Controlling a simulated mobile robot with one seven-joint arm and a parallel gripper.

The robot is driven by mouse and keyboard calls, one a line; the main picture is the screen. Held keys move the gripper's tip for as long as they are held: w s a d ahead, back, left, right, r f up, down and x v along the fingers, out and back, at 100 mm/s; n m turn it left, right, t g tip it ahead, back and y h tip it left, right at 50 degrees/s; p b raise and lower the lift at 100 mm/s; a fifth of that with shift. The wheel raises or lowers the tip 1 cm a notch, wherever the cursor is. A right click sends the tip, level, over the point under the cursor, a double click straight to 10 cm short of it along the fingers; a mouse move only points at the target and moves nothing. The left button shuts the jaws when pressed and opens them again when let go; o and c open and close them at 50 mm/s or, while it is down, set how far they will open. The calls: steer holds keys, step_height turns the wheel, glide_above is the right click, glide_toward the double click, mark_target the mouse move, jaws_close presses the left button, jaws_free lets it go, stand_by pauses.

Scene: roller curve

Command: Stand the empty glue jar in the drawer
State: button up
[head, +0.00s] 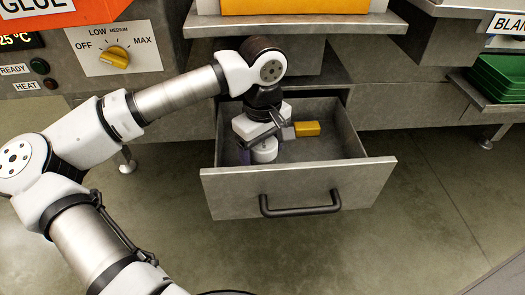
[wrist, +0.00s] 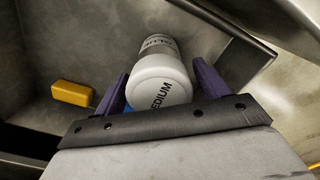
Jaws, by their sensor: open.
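The glue jar (wrist: 160,75) has a white end marked MEDIUM and a grey, lettered body. In the wrist view it lies between the two purple fingers of my gripper (wrist: 160,68), which are open on either side of it. In the head view my gripper (head: 262,143) is down inside the open drawer (head: 345,178), toward its left side. A white rounded end, seemingly the jar's (head: 265,154), shows below the gripper there. The gripper hides much of the jar in the head view, and I cannot tell whether its base rests on the drawer floor.
A yellow block (head: 306,128) lies in the drawer near the back, also in the wrist view (wrist: 72,93). A metal ledge (head: 300,24) overhangs the back. Green trays (head: 498,78) stand at far right; a control panel with a yellow dial (head: 115,56) is at left.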

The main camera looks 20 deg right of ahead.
step_height(320, 180, up, 6)
steer(key=shift+r+p, duration=0.2)
steer(key=shift+p, duration=0.5)
